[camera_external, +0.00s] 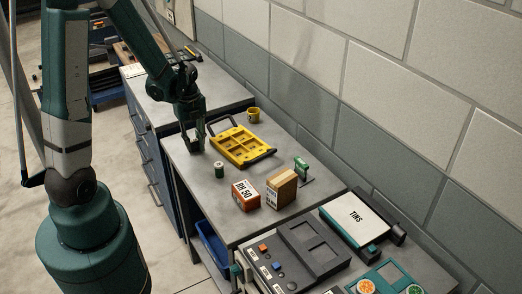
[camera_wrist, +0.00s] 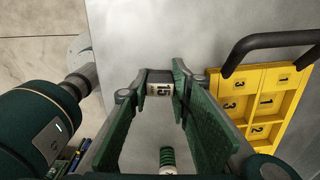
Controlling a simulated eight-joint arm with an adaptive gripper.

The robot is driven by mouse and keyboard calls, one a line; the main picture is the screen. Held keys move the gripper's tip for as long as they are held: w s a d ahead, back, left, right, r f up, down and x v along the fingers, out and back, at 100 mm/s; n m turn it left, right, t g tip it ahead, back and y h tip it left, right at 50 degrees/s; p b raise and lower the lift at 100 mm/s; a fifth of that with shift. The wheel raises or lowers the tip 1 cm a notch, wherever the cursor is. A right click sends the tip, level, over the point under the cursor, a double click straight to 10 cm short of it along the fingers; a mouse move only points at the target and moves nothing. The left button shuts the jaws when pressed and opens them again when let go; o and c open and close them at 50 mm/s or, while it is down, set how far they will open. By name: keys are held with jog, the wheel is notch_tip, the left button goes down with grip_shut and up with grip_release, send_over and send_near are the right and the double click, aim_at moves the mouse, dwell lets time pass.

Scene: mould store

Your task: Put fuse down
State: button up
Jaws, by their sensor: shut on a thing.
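My gripper (camera_external: 193,143) points down over the left part of the grey bench top, left of the yellow tray. In the wrist view its two dark green fingers (camera_wrist: 153,88) are shut on a small fuse (camera_wrist: 160,89) with a pale label reading "15" and dark ends. The fuse lies across between the fingertips. In the external view I cannot make out the fuse. I cannot tell whether it touches the bench. The yellow tray (camera_external: 232,137) has numbered compartments and dark handles; part of it shows in the wrist view (camera_wrist: 238,83).
A small green cylinder (camera_external: 219,170) stands near the gripper.

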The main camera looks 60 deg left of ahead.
aim_at(194, 140)
jog(key=shift+f, duration=0.1)
jog(key=o, duration=0.9)
jog(key=shift+c, duration=0.2)
notch_tip(194, 140, up, 12)
jog(key=p, duration=0.1)
jog(key=shift+p, duration=0.35)
dwell(0.3)
jog(key=shift+r, duration=0.2)
dwell(0.6)
jog(key=s+d+r+n+t, duration=0.1)
jog(key=d+r+n+t, duration=0.1)
jog(key=d+r+n, duration=0.3)
jog(key=s+d+r+n+t, duration=0.1)
jog(key=d+r+n, duration=0.5)
jog(key=d, duration=0.7)
jog(key=s+d+r+n+t, duration=0.2)
jog(key=d+r+n+t, duration=0.2)
jog(key=d, duration=0.5)
jog(key=shift+r+n, duration=1.1)
jog(key=shift+n, duration=0.4)
jog(key=shift+s, duration=0.1)
